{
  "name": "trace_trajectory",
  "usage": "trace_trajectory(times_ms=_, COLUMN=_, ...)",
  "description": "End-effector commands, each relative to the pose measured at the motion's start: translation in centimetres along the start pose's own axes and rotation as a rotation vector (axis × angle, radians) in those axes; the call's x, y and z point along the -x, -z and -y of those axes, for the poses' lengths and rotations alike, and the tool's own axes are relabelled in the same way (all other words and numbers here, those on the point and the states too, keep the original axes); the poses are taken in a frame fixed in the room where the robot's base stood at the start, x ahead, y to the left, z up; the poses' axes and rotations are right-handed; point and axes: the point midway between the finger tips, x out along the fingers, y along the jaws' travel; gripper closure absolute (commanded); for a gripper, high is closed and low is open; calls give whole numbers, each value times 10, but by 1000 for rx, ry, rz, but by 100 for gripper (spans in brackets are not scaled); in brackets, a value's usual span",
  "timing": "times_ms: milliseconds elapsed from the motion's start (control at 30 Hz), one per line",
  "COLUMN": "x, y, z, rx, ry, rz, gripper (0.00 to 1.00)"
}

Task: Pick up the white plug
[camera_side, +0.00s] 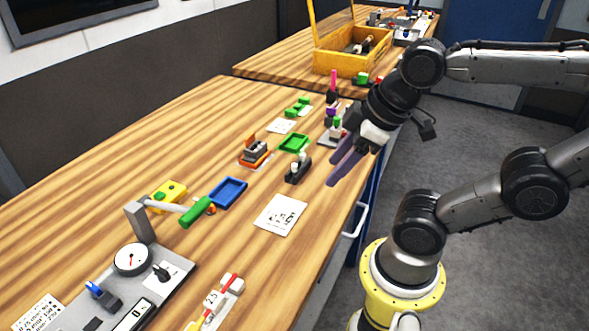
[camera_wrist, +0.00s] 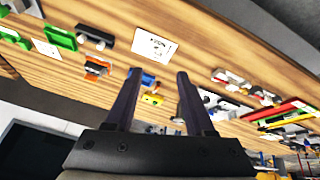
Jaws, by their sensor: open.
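A black block (camera_side: 297,173) stands on the wooden bench with pale, whitish pegs (camera_side: 303,157) upright in it. One of these may be the white plug, but they are too small to tell for sure. The block also shows at the top left of the wrist view (camera_wrist: 95,37). My gripper (camera_side: 332,168) is above the bench's right edge, right of the block and apart from it. Its two purple fingers are spread with nothing between them, as the wrist view also shows (camera_wrist: 158,76).
A green tray (camera_side: 294,143), blue tray (camera_side: 228,192), orange-and-grey piece (camera_side: 256,157) and white card (camera_side: 280,216) lie around the block. A gauge panel (camera_side: 160,285) with a green-handled lever (camera_side: 195,212) is at front left. A yellow toolbox (camera_side: 335,63) stands behind. Bare wood lies at left.

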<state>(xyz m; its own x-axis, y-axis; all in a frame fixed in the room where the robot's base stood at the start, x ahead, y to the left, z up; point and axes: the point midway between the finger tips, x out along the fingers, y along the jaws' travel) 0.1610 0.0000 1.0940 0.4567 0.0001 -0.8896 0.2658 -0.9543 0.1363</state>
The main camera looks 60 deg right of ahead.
Motion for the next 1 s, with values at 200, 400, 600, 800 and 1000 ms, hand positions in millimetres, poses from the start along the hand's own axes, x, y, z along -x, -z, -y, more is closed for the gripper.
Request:
trace_trajectory(times_ms=200, x=15, y=23, z=-10, rx=498, ry=9, rz=27, gripper=46)
trace_trajectory(times_ms=400, x=19, y=51, z=-31, rx=925, ry=53, rz=93, gripper=46)
trace_trajectory(times_ms=600, x=10, y=82, z=-65, rx=1316, ry=155, rz=163, gripper=46)
trace_trajectory(times_ms=800, x=-25, y=105, z=-122, rx=1598, ry=333, rz=210, gripper=46)
trace_trajectory(times_ms=1000, x=-61, y=100, z=-164, rx=1538, ry=431, rz=242, gripper=46)
